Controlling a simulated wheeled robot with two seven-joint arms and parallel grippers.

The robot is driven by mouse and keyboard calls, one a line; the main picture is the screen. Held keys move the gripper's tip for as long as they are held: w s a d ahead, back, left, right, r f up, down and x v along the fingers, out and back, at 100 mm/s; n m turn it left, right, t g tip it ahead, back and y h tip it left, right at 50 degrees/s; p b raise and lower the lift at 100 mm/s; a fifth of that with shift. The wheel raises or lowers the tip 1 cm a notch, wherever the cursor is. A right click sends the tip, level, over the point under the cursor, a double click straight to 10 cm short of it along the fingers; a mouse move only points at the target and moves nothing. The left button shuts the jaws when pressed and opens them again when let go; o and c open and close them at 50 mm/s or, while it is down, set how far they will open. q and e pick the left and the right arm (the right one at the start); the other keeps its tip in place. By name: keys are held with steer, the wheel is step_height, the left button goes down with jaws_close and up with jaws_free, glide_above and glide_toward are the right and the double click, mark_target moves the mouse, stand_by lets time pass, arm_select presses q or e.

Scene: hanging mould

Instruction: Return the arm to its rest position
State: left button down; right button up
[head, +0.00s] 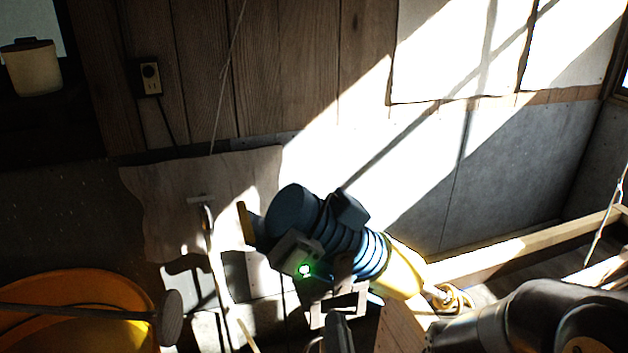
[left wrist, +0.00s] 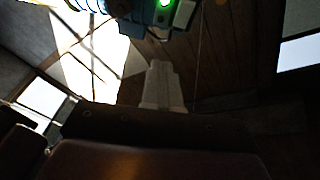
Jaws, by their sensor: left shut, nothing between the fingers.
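My left gripper (head: 338,322) shows at the bottom middle of the head view, dark and partly cut off by the lower edge. In the left wrist view its fingers (left wrist: 163,78) are together and empty. Just above it in the head view is a blue ribbed machine (head: 335,232) with a grey box, a lit green lamp and a yellow end. The machine also shows at the top of the left wrist view (left wrist: 135,10). Whether the gripper touches it I cannot tell. My right gripper is not in view.
A yellow-orange round container (head: 85,300) stands at lower left, with a dark-ended rod across it. A wooden beam (head: 520,245) runs at right. A wall socket (head: 149,78) is on the plank wall. A dark arm link of mine fills the lower right.

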arm_select(q)
steer(key=w+a+f+n+g+h, duration=0.3)
steer(key=w+a+f+g, duration=0.45)
steer(key=f+g, duration=0.2)
steer(key=s+a+f+n+g, duration=0.2)
steer(key=s+a+g, duration=0.2)
steer(key=s+a, duration=0.2)
steer(key=s+a+f+n+g+y, duration=0.1)
steer(key=s+a+g, duration=0.3)
steer(key=a, duration=0.5)
steer(key=shift+s+a+f+n+g+y, duration=0.3)
steer(key=shift+s+f+n, duration=0.2)
steer(key=shift+s+f, duration=0.5)
steer(key=shift+s+r, duration=0.15)
steer(key=shift+r, duration=0.05)
